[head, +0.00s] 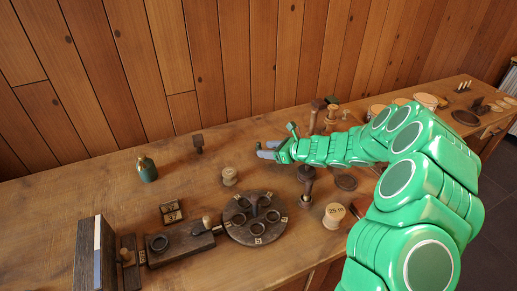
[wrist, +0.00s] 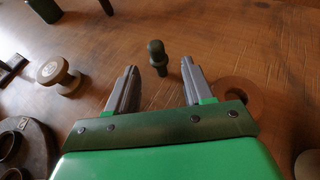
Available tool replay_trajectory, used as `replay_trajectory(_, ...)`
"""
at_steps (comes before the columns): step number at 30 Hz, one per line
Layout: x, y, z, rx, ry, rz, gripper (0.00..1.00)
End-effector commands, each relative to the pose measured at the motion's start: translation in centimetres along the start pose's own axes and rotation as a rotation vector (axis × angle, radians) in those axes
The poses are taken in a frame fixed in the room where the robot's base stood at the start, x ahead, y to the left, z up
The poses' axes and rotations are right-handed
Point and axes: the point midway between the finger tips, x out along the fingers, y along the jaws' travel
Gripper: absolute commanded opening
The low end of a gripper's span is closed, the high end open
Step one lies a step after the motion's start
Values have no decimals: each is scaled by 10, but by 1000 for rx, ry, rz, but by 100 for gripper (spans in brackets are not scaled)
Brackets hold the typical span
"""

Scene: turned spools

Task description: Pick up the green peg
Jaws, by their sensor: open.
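The green peg (wrist: 158,58), dark green with a rounded knob on a thicker body, stands on the wooden bench in the wrist view. I cannot pick it out in the head view. My gripper (wrist: 160,75) is open and empty, with one grey finger on each side of the line to the peg. The peg shows between and slightly beyond the fingertips, apart from both. In the head view my gripper (head: 267,150) is low over the back middle of the bench, pointing left.
A pale wooden spool (head: 230,176) stands left of my gripper, and a round dark holder (head: 255,232) with rings is nearer the front. A green bottle (head: 147,168) and a dark post (head: 198,143) stand further left. A brown ring (wrist: 240,96) lies beside my right finger.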

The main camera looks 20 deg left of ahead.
Motion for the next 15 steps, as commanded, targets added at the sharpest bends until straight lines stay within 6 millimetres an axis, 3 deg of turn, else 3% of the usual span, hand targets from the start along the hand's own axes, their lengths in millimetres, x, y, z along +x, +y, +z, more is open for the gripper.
replay_trajectory(9,39,2,3,0,0,3,52)
replay_trajectory(15,47,1,4,1,-1,1,52)
